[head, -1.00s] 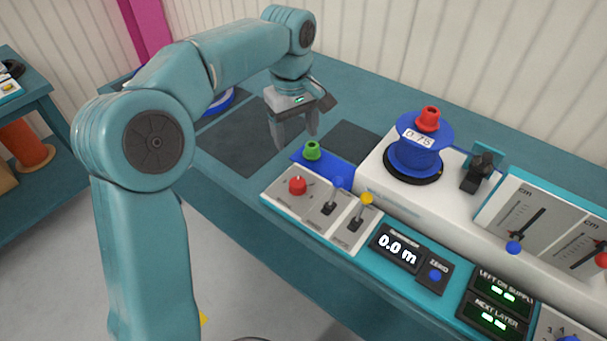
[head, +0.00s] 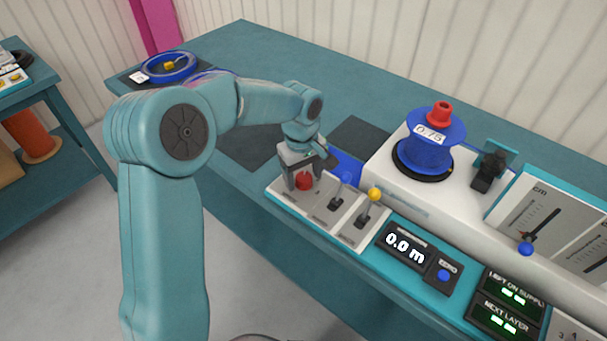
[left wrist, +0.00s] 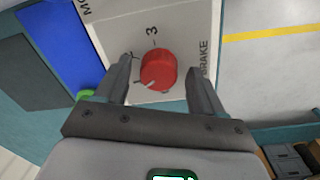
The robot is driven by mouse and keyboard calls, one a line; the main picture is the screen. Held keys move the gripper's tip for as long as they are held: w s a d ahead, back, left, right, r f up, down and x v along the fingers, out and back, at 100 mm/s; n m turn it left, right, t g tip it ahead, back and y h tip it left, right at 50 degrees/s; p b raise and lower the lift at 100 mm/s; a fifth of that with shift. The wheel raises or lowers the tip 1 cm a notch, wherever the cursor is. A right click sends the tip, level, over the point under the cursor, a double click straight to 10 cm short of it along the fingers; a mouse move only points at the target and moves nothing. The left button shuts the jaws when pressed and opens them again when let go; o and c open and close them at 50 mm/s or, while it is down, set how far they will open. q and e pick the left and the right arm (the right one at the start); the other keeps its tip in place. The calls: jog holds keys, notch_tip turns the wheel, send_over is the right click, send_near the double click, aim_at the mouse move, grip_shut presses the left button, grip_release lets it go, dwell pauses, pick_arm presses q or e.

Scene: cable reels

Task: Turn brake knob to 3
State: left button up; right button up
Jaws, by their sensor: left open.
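The red brake knob (head: 305,182) is on the light panel at the left end of the console. It also shows in the left wrist view (left wrist: 160,68), beside the printed word BRAKE. A printed 3 lies above the knob there, and a short pale mark on it faces lower left, away from the 3. Another marking is partly hidden by a finger. My left gripper (head: 303,178) is over the knob, its open fingers on either side. In the left wrist view, the gripper (left wrist: 159,68) shows gaps between both fingers and the knob.
Two levers, one with a yellow ball (head: 375,194), stand just right of the knob. A display (head: 398,245) reads 0.0 m. A blue reel (head: 428,152) with a red top stands behind.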

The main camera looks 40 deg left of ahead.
pick_arm(q)
jog(key=shift+f, duration=0.1)
jog(key=c, duration=1.1)
jog(key=shift+o, duration=0.2)
jog(key=shift+m, duration=0.3)
jog(key=m+p, duration=0.1)
jog(key=m, duration=0.4)
jog(key=shift+w, duration=0.1)
jog(key=m+p, duration=0.1)
jog(key=m, duration=0.5)
jog(key=shift+a+m+p, duration=0.1)
jog(key=shift+m+p, duration=0.3)
jog(key=m+p, duration=0.1)
jog(key=m, duration=0.5)
jog(key=shift+g, duration=0.3)
jog(key=m+p, duration=0.1)
jog(key=m, duration=0.4)
jog(key=shift+w, duration=0.1)
jog(key=shift+m, duration=0.4)
